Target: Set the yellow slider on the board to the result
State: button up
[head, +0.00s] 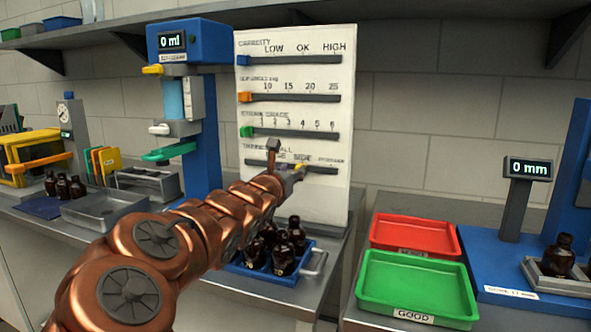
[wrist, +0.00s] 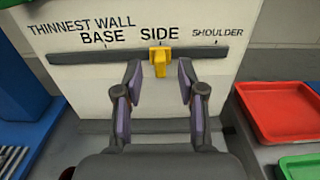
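The yellow slider (wrist: 160,62) sits on the dark bottom track (wrist: 215,53) of the white board (head: 293,80), in the "THINNEST WALL" row. It stands below the mark under "SIDE", between "BASE" and "SHOULDER". My gripper (wrist: 160,76) is open in the wrist view, with one finger on each side of the slider and a gap to it on both sides. In the head view my arm reaches to the board's bottom row and my gripper mostly hides the slider.
Blue (head: 243,60), orange (head: 245,97) and green (head: 247,131) sliders sit at the left ends of the upper tracks. A blue crate of amber bottles (head: 284,261) stands below the board. Red (head: 413,235) and green (head: 418,285) trays lie right, near a gauge reading 0 mm (head: 528,169).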

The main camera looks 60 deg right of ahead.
jog(key=shift+v, duration=1.2)
